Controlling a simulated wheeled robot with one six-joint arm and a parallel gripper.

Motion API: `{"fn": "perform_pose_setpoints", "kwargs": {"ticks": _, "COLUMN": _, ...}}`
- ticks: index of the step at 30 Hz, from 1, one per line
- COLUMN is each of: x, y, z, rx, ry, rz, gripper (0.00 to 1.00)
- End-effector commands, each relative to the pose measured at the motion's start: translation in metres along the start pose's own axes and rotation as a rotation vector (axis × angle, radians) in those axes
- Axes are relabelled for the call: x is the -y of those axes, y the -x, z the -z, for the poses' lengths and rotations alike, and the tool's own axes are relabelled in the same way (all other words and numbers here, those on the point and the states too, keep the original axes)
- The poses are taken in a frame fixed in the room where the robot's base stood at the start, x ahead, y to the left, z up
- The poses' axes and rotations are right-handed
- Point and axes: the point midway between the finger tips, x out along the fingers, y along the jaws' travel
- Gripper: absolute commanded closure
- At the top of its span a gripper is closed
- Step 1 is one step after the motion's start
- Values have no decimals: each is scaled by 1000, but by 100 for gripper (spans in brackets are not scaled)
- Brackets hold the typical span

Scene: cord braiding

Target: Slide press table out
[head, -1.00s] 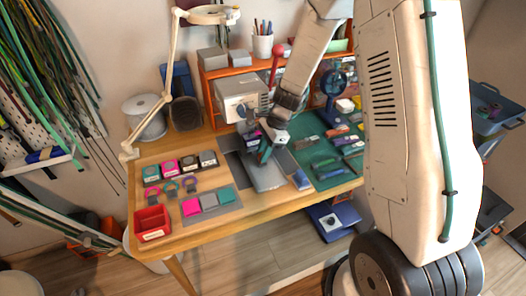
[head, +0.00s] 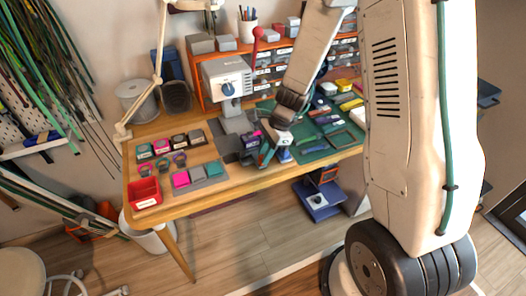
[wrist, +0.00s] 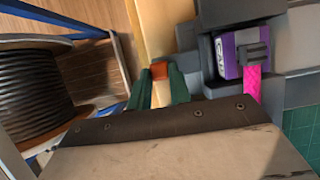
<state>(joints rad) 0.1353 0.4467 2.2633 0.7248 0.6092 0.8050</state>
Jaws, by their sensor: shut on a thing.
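The press (head: 228,78) is a pale box-shaped machine with a dark blue dial and a red-knobbed lever, at the back of the wooden table. Its dark grey sliding table (head: 232,150) reaches out from below it towards the front edge, partly hidden by my arm. In the wrist view, a purple clamp (wrist: 228,55) with a pink strap sits in a dark grey holder on it. My gripper (wrist: 164,85) has green fingers, shut on a small orange-red piece that looks like the table's handle. In the head view my gripper (head: 266,157) is near the table's front edge.
A grey mat with pink, grey and teal blocks (head: 197,175) and a red bin (head: 145,192) lie left of the press. A green mat (head: 318,135) with tools lies right. The wrist view shows a black cable spool (wrist: 35,90) and bare floor.

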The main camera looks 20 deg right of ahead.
Motion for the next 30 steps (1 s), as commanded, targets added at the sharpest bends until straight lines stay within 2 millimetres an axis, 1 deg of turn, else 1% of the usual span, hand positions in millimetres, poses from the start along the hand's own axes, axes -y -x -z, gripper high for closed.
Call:
{"fn": "perform_pose_setpoints", "kwargs": {"ticks": 4, "x": -2, "y": -3, "z": -4, "rx": -1, "ry": 7, "rz": -6, "gripper": 100}}
{"fn": "perform_pose_setpoints", "kwargs": {"ticks": 5, "x": -2, "y": -3, "z": -5, "rx": -1, "ry": 7, "rz": -7, "gripper": 75}}
{"fn": "perform_pose_setpoints", "kwargs": {"ticks": 6, "x": -2, "y": -4, "z": -6, "rx": 0, "ry": 9, "rz": -8, "gripper": 63}}
{"fn": "perform_pose_setpoints", "kwargs": {"ticks": 7, "x": -2, "y": -4, "z": -7, "rx": 0, "ry": 10, "rz": -8, "gripper": 58}}
{"fn": "perform_pose_setpoints", "kwargs": {"ticks": 14, "x": -1, "y": -4, "z": -7, "rx": 0, "ry": 10, "rz": -7, "gripper": 58}}
{"fn": "perform_pose_setpoints", "kwargs": {"ticks": 17, "x": -1, "y": 0, "z": -6, "rx": 0, "ry": 9, "rz": -6, "gripper": 58}}
{"fn": "perform_pose_setpoints", "kwargs": {"ticks": 20, "x": 0, "y": 10, "z": -6, "rx": 1, "ry": 7, "rz": -2, "gripper": 58}}
{"fn": "perform_pose_setpoints", "kwargs": {"ticks": 27, "x": 0, "y": 48, "z": -5, "rx": 0, "ry": 7, "rz": -2, "gripper": 58}}
{"fn": "perform_pose_setpoints", "kwargs": {"ticks": 30, "x": 0, "y": 61, "z": -6, "rx": 0, "ry": 8, "rz": -3, "gripper": 58}}
